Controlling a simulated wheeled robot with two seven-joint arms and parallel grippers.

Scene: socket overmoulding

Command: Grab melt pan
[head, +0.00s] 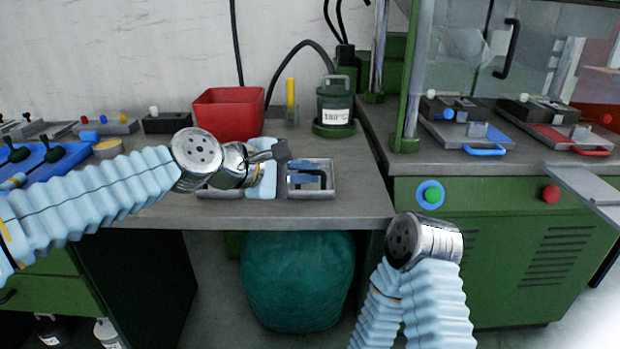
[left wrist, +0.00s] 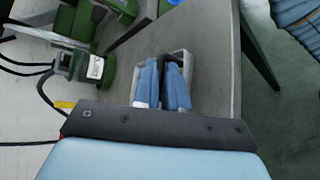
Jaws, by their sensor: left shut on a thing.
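The melt pan (head: 330,190) is a shallow grey metal tray on the workbench, below and right of my left gripper. It also shows in the left wrist view (left wrist: 188,62). My left gripper (head: 308,180) reaches over it from the left, with its two blue fingers down inside the rim. In the left wrist view the fingers (left wrist: 163,85) are close together, with a black handle-like piece between them. The gripper is shut on this piece, which looks to be part of the pan. The gripper's dark bar and pale blue body hide the near part of the tray.
A red bin (head: 228,113) and a dark green pot (head: 335,102) with a temperature label stand behind. A blue rack (head: 45,170) is at left. The bench's front edge (head: 300,222) is close. A green machine bench (head: 490,210) is at right.

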